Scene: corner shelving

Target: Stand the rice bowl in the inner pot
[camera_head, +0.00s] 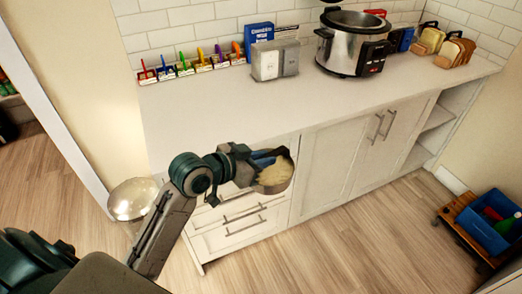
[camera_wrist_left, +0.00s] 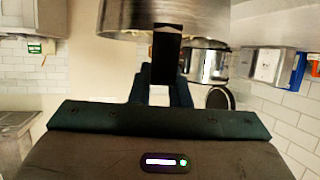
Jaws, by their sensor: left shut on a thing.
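The rice bowl (camera_head: 276,180) has a metallic-looking outside and pale rice inside, and it is tilted in the head view. My left gripper (camera_head: 258,160) is shut on it, in front of the counter's front edge. The bowl's wall (camera_wrist_left: 125,14) fills the top of the left wrist view. The inner pot (camera_head: 350,19) sits in the silver rice cooker (camera_head: 340,52) at the back of the counter, well away from the gripper. Its top is open, but its bottom is hidden. The cooker (camera_wrist_left: 208,62) also shows beyond the bowl in the left wrist view. My right gripper is not in view.
Several coloured items in small stands (camera_head: 185,66) line the wall. The counter's front (camera_head: 230,110) is clear. A blue crate (camera_head: 490,222) sits at lower right.

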